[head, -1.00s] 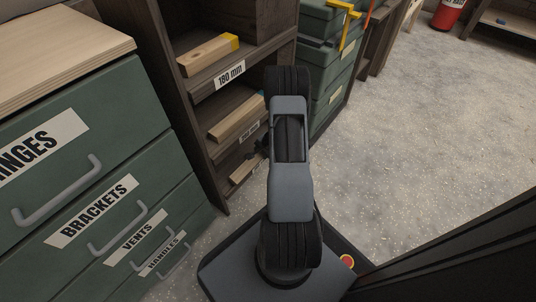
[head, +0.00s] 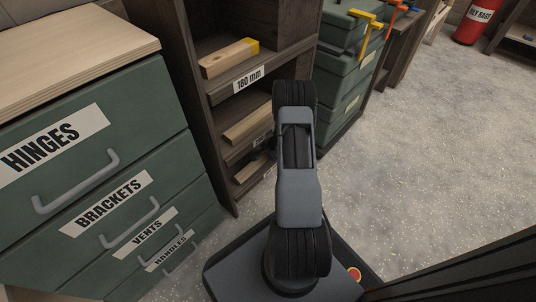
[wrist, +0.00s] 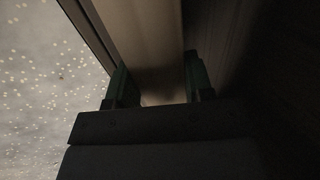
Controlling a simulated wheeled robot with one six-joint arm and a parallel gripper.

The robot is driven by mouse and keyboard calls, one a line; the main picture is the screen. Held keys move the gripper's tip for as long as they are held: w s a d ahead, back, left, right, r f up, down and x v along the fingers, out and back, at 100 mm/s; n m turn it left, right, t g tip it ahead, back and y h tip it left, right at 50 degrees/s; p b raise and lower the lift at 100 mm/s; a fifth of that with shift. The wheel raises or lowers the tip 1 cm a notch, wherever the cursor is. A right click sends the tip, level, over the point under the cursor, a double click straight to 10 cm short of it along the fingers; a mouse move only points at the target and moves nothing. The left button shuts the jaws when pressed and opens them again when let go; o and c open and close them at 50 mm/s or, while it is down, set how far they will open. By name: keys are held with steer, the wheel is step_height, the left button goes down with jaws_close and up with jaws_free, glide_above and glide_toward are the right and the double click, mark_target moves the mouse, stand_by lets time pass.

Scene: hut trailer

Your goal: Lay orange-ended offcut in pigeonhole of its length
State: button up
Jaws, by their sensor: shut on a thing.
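In the wrist view my gripper (wrist: 160,90) has its two green-edged fingers on either side of a pale wooden offcut (wrist: 152,40), shut on it. The offcut's coloured end does not show, so I cannot confirm that it is orange. In the head view my arm hides the gripper and what it holds. The dark pigeonhole rack (head: 192,100) stands left of my arm. Its upper hole, labelled 180 mm (head: 249,80), holds a yellow-ended offcut (head: 230,58). Offcuts lie in the middle hole (head: 247,127) and lower hole (head: 252,168); my arm partly covers these holes and their labels.
A green drawer cabinet (head: 150,100) with a wooden top stands close on the left. Green toolboxes (head: 343,70) with a yellow clamp (head: 369,30) stand beyond the rack. Speckled floor (head: 430,130) is open on the right. A dark edge (head: 470,265) is at lower right.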

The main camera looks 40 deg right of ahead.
steer(key=o, duration=1.2)
steer(key=shift+o, duration=0.2)
steer(key=p+v, duration=0.5)
steer(key=v, duration=0.9)
steer(key=shift+a, duration=0.1)
